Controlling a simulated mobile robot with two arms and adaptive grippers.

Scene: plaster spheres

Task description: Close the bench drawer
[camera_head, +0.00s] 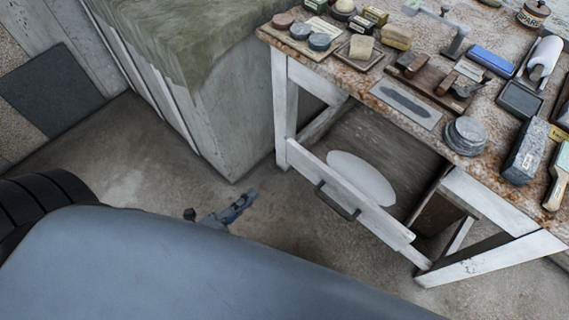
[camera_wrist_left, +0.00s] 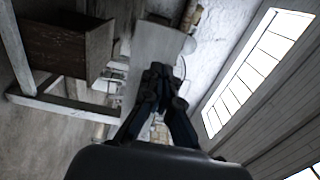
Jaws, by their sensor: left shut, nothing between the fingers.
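The bench drawer (camera_head: 345,190) stands pulled out from the white wooden bench, with a dark bar handle (camera_head: 338,201) on its pale front. A white oval thing (camera_head: 361,178) lies inside it. My left gripper (camera_head: 248,196) is shut and empty, to the left of the drawer front and apart from it. In the left wrist view the shut fingers (camera_wrist_left: 158,72) point up the picture. A brown wooden box-like part (camera_wrist_left: 62,48) shows at the upper left there; I cannot tell whether it is the drawer. My right gripper is not in view.
The bench top (camera_head: 352,82) is crowded with blocks, tools, discs and a jar (camera_head: 533,14). A pale cabinet under a green cloth (camera_head: 195,40) stands left of the bench. The bare floor (camera_head: 262,185) between gripper and drawer is clear.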

